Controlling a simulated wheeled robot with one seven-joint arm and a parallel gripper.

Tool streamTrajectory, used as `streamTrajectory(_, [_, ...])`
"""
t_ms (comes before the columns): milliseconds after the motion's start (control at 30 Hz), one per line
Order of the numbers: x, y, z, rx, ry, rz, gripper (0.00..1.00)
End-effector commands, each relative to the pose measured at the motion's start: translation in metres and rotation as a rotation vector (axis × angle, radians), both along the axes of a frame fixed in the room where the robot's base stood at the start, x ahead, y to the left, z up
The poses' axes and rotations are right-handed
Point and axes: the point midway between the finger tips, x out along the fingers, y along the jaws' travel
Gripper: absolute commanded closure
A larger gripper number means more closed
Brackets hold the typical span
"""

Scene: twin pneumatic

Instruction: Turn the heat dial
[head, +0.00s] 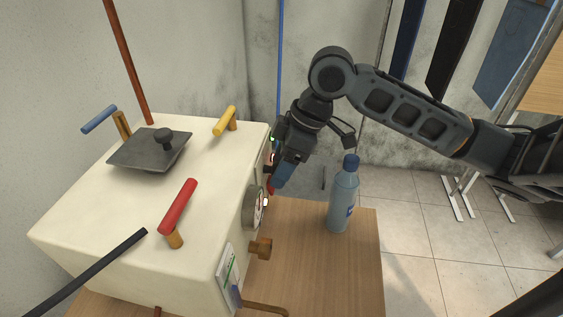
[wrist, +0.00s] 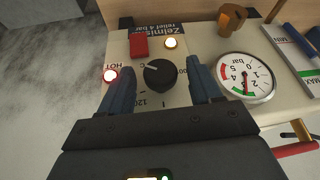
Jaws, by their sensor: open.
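The heat dial (wrist: 158,74) is a round black knob with a white pointer line, set on the cream panel beside a printed scale. In the wrist view the pointer aims up and left, towards the C mark. My gripper (wrist: 161,66) is open, with one blue finger on each side of the dial. Gaps show between the fingers and the knob, and nothing is held. In the head view my gripper (head: 283,176) is at the right face of the cream machine (head: 75,200), and the dial is hidden there.
Beside the dial are a lit red HOT lamp (wrist: 110,75), a red switch (wrist: 139,46), an amber lamp (wrist: 171,43) and a pressure gauge (wrist: 246,78). A water bottle (head: 343,200) stands on the wooden table (head: 300,245), right of my gripper.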

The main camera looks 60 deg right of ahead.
Motion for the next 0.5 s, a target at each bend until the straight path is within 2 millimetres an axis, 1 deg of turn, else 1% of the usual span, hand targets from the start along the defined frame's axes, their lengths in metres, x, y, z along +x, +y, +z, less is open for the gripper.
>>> streamTrajectory(167, [0.0,0.0,-0.0002,0.0,0.0,0.0,0.36])
streamTrajectory(500, [0.0,0.0001,-0.0001,0.0,0.0,0.0,0.68])
